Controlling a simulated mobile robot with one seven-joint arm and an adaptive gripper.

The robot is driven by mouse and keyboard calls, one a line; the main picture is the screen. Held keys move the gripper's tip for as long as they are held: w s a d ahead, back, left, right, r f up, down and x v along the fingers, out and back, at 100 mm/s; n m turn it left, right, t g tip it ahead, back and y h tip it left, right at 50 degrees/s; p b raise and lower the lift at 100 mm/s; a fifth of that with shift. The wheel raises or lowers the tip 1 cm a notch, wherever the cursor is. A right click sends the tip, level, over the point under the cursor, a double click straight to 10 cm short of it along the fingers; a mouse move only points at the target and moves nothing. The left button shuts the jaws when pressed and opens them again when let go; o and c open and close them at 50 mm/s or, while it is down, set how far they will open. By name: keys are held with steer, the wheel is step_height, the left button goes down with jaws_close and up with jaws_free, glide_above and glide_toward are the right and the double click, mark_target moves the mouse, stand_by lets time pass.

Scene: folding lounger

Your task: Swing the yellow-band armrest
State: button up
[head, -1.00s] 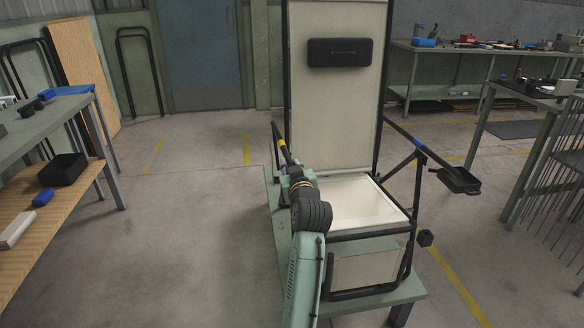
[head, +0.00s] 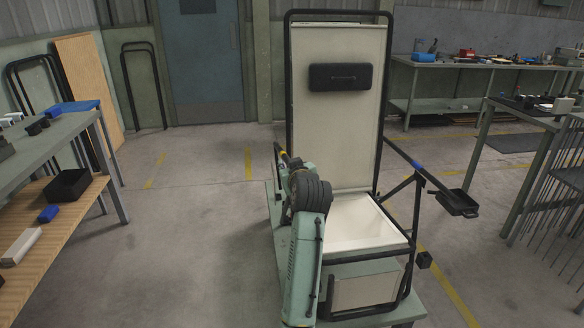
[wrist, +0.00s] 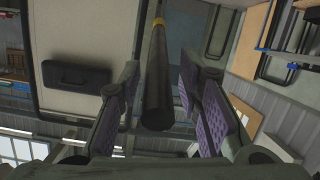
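The yellow-band armrest (wrist: 157,82) is a dark bar with a yellow band near its far end in the wrist view. It lies between the two purple-padded fingers of my gripper (wrist: 160,105), with gaps showing on both sides. The fingers are apart. In the head view the armrest (head: 277,150) shows at the left side of the lounger (head: 340,130), beyond my arm. My arm hides my fingertips there. The lounger has an upright cream back and a pale seat (head: 362,222).
The blue-band armrest (head: 400,153) with a black tray (head: 457,203) is on the lounger's right. A dark headrest pad (head: 340,77) is on the back. A workbench (head: 60,135) stands at left; another bench (head: 515,112) is at right. The left floor is clear.

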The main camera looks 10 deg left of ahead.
steer(key=shift+o, duration=0.4)
steer(key=shift+d, duration=0.1)
steer(key=v, duration=1.2)
